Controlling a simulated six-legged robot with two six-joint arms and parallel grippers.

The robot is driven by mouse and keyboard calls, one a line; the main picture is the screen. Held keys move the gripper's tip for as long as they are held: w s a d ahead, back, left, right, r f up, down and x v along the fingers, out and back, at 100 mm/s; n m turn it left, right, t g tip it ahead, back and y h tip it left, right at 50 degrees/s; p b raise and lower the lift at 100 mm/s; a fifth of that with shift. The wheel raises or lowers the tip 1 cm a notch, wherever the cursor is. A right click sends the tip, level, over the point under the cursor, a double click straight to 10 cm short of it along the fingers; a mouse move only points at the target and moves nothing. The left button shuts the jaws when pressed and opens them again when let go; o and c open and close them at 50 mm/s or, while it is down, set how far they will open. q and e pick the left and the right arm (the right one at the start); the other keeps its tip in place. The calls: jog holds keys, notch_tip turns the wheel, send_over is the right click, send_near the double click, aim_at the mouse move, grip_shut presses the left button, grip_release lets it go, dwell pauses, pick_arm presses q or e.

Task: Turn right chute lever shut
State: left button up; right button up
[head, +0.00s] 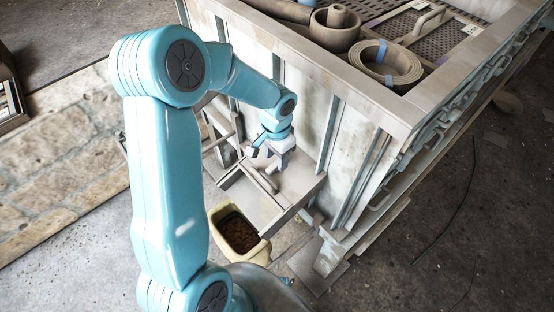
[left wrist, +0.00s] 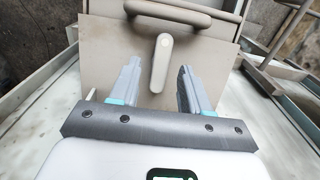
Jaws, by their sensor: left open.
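The chute lever (left wrist: 161,60) is a short beige bar with a rounded pivot end, lying on a flat beige plate (left wrist: 108,62) in the left wrist view. It points back toward my gripper, tilted slightly. My left gripper (left wrist: 158,76) is open, with one finger on each side of the lever's free end; I cannot tell whether either finger touches it. In the head view my left gripper (head: 268,160) is over the chute (head: 246,203) at the machine's side. I cannot make out the lever clearly there. My right gripper is not in view.
A grey bar handle (left wrist: 185,14) crosses the plate beyond the lever. A cream bin (head: 262,250) with brown contents stands below the chute. The large machine housing (head: 325,75) rises right of my arm, with a coiled belt (head: 402,62) on top. The floor at right is mostly clear.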

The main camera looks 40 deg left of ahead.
pick_arm(q)
jog(key=shift+f, duration=1.15)
jog(key=shift+c, duration=0.3)
grip_shut()
